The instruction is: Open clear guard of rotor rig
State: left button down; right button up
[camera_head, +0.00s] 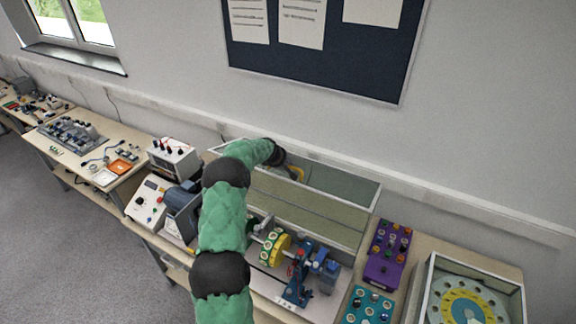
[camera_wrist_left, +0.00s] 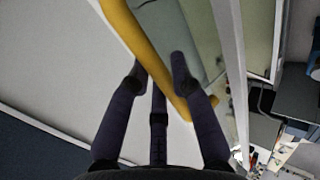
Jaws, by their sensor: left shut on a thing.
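The clear guard (camera_head: 340,184) of the rotor rig shows in the head view as a pale-framed, see-through box behind the rotor. It looks raised and tipped back toward the wall, with the yellow rotor disc (camera_head: 275,247) uncovered in front. A yellow handle (camera_head: 297,173) sits on the guard's far side, partly hidden by my left gripper (camera_head: 280,158). In the left wrist view, the yellow handle (camera_wrist_left: 148,52) passes between the dark fingers of my left gripper (camera_wrist_left: 158,72), which is shut on it. My right gripper is in no view.
A purple box (camera_head: 383,268) with knobs and a teal box (camera_head: 368,305) stand right of the rig. A framed case with a yellow dial (camera_head: 465,305) is further right. A white meter (camera_head: 173,158) and a control box (camera_head: 147,202) stand left. The wall is close behind.

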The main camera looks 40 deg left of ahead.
pick_arm(q)
jog(key=shift+s+d+f, duration=0.1)
jog(key=shift+d+f, duration=0.2)
jog(key=shift+f, duration=0.3)
jog(key=c, duration=1.1)
grip_release()
jog(key=shift+a+r, duration=0.1)
jog(key=shift+a+r, duration=0.2)
jog(key=shift+r, duration=0.1)
jog(key=v, duration=1.1)
jog(key=shift+s+d+r, duration=0.1)
jog(key=shift+s+r, duration=0.05)
jog(key=shift+r, duration=0.25)
